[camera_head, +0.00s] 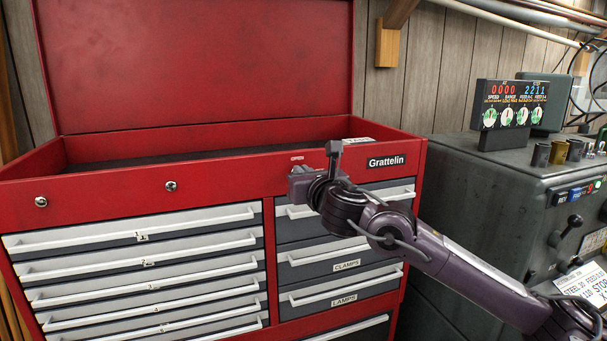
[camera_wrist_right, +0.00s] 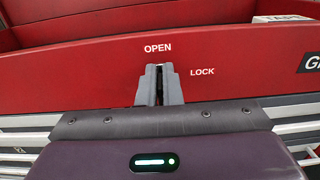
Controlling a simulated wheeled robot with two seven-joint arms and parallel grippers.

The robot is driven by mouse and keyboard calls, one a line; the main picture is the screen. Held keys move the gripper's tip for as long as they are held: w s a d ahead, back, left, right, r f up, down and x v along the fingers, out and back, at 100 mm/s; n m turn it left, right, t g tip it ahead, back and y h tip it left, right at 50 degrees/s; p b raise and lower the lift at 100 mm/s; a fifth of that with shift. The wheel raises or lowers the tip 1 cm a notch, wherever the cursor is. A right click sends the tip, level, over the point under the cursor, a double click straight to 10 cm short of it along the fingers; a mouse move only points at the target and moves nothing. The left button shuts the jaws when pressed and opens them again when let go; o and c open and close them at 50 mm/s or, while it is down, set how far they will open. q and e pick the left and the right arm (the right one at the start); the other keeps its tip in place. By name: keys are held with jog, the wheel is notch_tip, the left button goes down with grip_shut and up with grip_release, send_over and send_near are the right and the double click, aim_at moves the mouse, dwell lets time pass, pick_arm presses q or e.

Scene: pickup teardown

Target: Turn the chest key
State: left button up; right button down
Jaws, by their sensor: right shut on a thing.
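The red tool chest (camera_head: 235,155) stands with its lid raised. My right gripper (camera_head: 297,180) is at the front panel of the chest, left of the Grattelin badge. In the right wrist view the narrow fingers of my right gripper (camera_wrist_right: 159,72) are closed together against the red panel, just below the word OPEN (camera_wrist_right: 158,48). The word LOCK (camera_wrist_right: 202,72) is to the right of the fingertips. The fingers are shut on the chest key, which they hide almost wholly; its angle cannot be told. My left gripper is in neither view.
Two round locks (camera_head: 170,186) sit on the panel to the left. Drawers with pale handles (camera_head: 140,237) fill the front below. A grey machine (camera_head: 480,190) with a lit readout (camera_head: 515,91) stands close on the right. The space above the open chest top is free.

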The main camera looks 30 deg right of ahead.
jog(key=shift+f+m, duration=0.2)
jog(key=shift+m, duration=0.1)
jog(key=m+b, duration=0.1)
jog(key=m, duration=0.4)
jog(key=f+m+b, duration=0.1)
jog(key=m, duration=0.5)
jog(key=d+m+b, duration=0.1)
jog(key=m, duration=0.5)
jog(key=shift+s+f, duration=0.1)
jog(key=shift+f, duration=0.15)
dwell(0.3)
jog(key=c, duration=1.7)
grip_release()
jog(key=shift+o, duration=0.5)
jog(key=shift+r, duration=0.15)
jog(key=shift+s, duration=0.1)
